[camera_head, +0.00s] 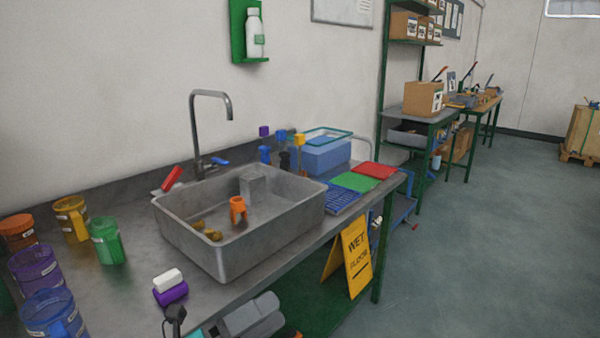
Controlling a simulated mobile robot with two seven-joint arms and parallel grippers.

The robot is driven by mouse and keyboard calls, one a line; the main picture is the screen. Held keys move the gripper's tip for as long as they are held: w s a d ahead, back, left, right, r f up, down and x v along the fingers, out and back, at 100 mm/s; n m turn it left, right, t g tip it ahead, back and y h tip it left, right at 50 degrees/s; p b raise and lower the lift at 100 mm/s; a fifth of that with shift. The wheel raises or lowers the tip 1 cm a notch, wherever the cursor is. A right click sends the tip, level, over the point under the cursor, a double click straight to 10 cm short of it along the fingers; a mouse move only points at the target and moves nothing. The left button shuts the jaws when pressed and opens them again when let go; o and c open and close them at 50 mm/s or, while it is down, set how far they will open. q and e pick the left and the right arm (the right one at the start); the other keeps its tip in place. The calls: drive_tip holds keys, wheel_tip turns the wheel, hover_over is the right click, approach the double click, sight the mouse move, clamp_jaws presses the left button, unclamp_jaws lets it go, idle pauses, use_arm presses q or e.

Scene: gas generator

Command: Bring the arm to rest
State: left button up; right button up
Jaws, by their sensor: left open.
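My left gripper (176,317) shows only in part at the bottom edge of the head view, as a dark fingertip in front of the metal counter's front edge. It is open, and I see nothing held in it. Most of its body and arm is cut off by the frame. My right gripper is not in view.
The metal counter (135,285) holds a sink (190,248) with an orange object (237,209) inside. Several coloured jugs stand at left, including a green one (108,240). The floor at right is clear.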

use_arm(q)
drive_tip(key=s+a+f+n+y, duration=0.4)
drive_tip(key=f+n, duration=0.3)
drive_tip(key=n, duration=0.3)
drive_tip(key=s+a+f+n+y+p, duration=0.1)
drive_tip(key=s+a+f+n+y, duration=0.3)
drive_tip(key=f+n+y, duration=0.3)
drive_tip(key=s+a+f+n+y, duration=0.4)
drive_tip(key=f+n, duration=0.5)
drive_tip(key=n, duration=0.6)
drive_tip(key=shift+s+a+y, duration=0.15)
drive_tip(key=shift+s+y, duration=0.25)
drive_tip(key=shift+y, duration=0.4)
